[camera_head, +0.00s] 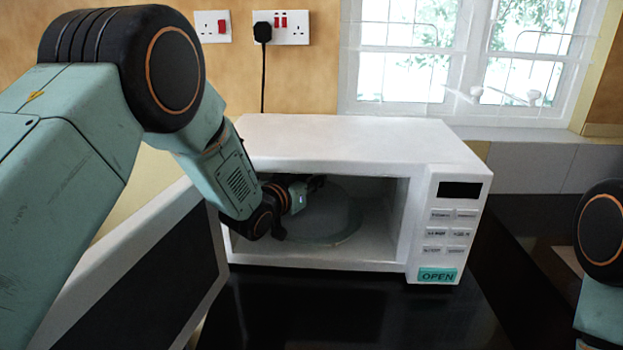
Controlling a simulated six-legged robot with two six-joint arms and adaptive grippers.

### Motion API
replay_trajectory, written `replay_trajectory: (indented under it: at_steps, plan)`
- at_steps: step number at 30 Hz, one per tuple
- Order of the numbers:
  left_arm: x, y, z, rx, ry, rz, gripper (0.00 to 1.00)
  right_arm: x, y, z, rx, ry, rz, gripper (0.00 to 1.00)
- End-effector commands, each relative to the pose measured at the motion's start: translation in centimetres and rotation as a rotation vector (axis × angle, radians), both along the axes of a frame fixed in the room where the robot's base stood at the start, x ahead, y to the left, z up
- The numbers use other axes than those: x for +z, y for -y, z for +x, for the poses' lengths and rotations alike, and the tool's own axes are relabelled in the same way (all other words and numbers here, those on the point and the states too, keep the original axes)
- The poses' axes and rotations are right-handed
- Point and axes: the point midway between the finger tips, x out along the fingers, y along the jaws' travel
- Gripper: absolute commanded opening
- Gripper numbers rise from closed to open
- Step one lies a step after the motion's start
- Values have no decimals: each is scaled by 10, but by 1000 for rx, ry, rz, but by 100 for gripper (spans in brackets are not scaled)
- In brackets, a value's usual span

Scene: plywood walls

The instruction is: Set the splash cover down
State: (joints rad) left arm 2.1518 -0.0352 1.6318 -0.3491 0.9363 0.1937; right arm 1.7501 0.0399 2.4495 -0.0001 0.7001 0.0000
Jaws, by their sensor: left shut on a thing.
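The splash cover (335,215) shows as a see-through, grey-green round shape inside the open white microwave (345,140). It is low in the cavity, and its left part is hidden behind my left wrist. My left gripper (312,184) reaches through the microwave's opening and is shut on the cover near its top. The fingers are small and dark here, so the grip itself is hard to make out. I cannot tell whether the cover touches the cavity floor or the turntable. My right gripper is out of view; only part of my right arm shows at the right edge.
The microwave door (140,275) stands open at the left, beside my left arm. The control panel with a green OPEN button (437,275) is on the right. The dark glossy counter (350,310) in front is clear. Wall sockets (281,27) and a window (460,55) are behind.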

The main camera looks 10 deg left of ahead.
Motion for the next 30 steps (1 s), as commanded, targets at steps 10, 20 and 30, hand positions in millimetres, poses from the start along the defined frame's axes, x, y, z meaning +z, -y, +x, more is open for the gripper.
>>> replay_trajectory:
  at_steps: [10, 20, 30]
  plan:
    - [-6, 2, -5, -5, 0, 1, 0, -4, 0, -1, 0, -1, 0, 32]
    - [-9, 1, -6, -4, -1, 1, 40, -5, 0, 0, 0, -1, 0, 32]
    - [-9, 1, -4, -4, -1, 1, 47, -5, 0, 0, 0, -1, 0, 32]
